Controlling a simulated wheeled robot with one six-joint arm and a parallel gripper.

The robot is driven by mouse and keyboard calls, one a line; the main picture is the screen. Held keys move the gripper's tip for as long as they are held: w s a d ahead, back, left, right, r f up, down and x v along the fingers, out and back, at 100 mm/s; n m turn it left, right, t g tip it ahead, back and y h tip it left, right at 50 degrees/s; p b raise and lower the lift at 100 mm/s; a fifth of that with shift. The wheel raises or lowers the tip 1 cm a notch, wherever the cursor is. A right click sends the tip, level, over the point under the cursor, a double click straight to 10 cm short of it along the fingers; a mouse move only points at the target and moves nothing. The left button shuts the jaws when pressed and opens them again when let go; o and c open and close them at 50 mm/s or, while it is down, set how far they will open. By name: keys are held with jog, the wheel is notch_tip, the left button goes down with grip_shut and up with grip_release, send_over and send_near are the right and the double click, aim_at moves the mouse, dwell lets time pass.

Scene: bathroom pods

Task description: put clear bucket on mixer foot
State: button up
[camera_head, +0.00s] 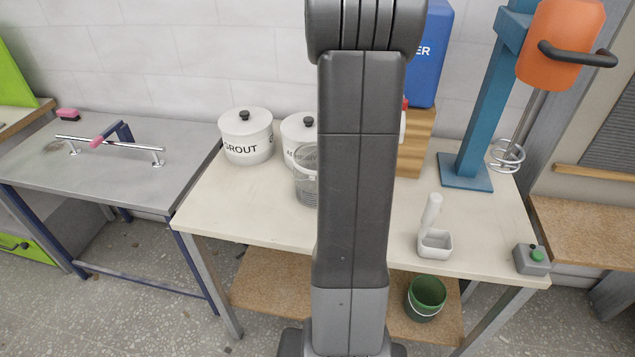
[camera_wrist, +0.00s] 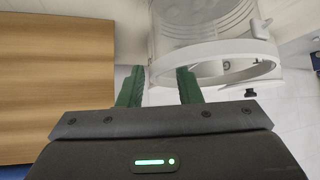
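The clear bucket (camera_head: 306,188) stands on the pale table in the head view, partly hidden behind my arm. My gripper is hidden in the head view. The mixer foot (camera_head: 466,180) is a flat blue plate under the blue mixer column at the table's right, with nothing on it.
White GROUT pot (camera_head: 246,136) and another lidded pot (camera_head: 296,131) stand behind the bucket. A wooden block (camera_head: 412,150) stands between bucket and mixer. A white holder (camera_head: 434,242) and a grey button box (camera_head: 531,259) are at the front right. The whisk (camera_head: 508,152) hangs beside the mixer column.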

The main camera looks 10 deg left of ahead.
jog(key=b+x, duration=0.1)
jog(key=x, duration=0.3)
jog(key=shift+r, duration=0.15)
grip_shut()
dwell(1.1)
